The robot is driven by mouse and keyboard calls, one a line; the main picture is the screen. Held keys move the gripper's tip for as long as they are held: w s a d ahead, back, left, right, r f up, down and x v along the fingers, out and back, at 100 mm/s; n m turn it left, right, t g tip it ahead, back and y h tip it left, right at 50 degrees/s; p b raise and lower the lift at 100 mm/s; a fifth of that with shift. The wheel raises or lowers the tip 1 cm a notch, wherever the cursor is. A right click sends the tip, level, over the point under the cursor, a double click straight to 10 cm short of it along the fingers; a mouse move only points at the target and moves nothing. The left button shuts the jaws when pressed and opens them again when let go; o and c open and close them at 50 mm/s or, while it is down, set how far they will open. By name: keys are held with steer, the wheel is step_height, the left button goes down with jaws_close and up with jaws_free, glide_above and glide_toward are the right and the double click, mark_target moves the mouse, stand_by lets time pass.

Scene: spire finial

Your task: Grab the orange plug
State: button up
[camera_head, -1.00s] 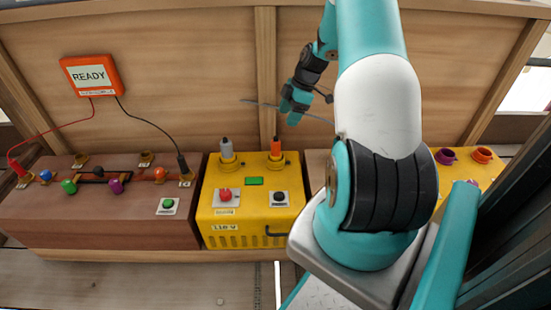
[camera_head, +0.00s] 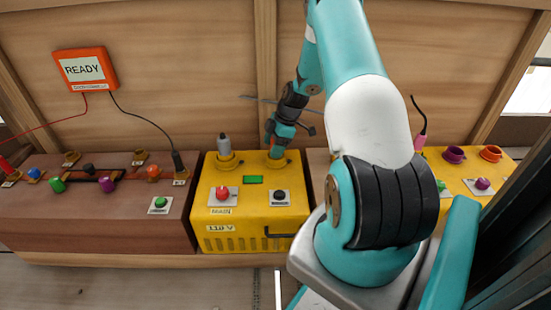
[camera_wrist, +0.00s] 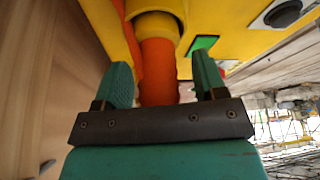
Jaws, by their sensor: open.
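The orange plug (camera_wrist: 157,68) stands in a yellow socket on top of the yellow box (camera_head: 217,185). In the wrist view it lies between the two teal fingers of my gripper (camera_wrist: 160,75), with a finger on either side. The jaws are open and I see no clear contact. In the head view my gripper (camera_head: 277,146) is at the right socket and hides the plug.
A grey plug (camera_head: 224,145) stands in the left socket of the yellow box. A red button (camera_head: 222,193) and a black button (camera_head: 279,196) are on its front. A brown panel (camera_head: 100,218) with coloured knobs is at left. A wooden wall stands behind.

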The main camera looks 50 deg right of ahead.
steer(key=shift+r, duration=0.1)
steer(key=c, duration=1.1)
